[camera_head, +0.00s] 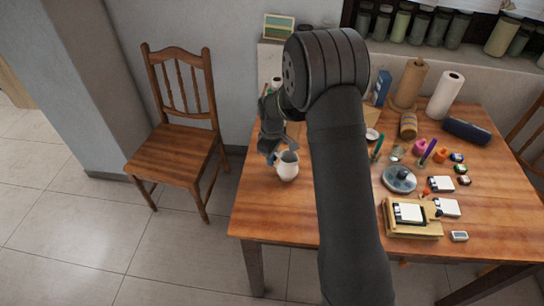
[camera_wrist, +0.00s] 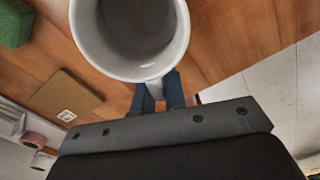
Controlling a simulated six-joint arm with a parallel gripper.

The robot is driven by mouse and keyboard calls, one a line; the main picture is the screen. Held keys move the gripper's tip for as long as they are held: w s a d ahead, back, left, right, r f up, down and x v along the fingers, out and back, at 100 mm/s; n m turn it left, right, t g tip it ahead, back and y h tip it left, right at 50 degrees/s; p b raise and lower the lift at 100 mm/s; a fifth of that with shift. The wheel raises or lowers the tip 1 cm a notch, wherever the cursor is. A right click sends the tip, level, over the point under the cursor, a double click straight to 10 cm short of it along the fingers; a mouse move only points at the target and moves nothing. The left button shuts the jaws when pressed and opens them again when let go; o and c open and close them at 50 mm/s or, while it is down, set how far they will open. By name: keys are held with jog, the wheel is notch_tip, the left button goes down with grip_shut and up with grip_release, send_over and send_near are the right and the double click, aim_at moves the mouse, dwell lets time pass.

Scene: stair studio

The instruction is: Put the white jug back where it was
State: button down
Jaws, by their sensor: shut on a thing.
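The white jug (camera_head: 288,170) is upright near the left end of the wooden table (camera_head: 272,211). My gripper (camera_head: 273,154) reaches it from the left and behind. In the wrist view the jug (camera_wrist: 131,73) shows its open mouth and grey, empty-looking inside. There the blue fingers of my gripper (camera_wrist: 161,90) are shut on the jug's handle, one finger on each side. I cannot tell whether the jug's base touches the table. My arm hides the middle of the table in the head view.
A wooden chair (camera_head: 178,153) stands left of the table. Right of my arm are a round grey dish (camera_head: 399,180), a wooden box (camera_head: 414,229), paper rolls (camera_head: 446,97) and several small items. The wrist view shows a green block (camera_wrist: 14,24) and brown board (camera_wrist: 64,97). The table's front left is bare.

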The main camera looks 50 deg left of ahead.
jog(key=c, duration=1.5)
grip_release()
jog(key=shift+f, duration=0.1)
notch_tip(320, 180, up, 12)
jog(key=shift+r, duration=0.15)
notch_tip(320, 180, down, 12)
jog(key=shift+f, duration=0.25)
notch_tip(320, 180, up, 3)
jog(key=shift+f, duration=0.15)
jog(key=shift+r, duration=0.45)
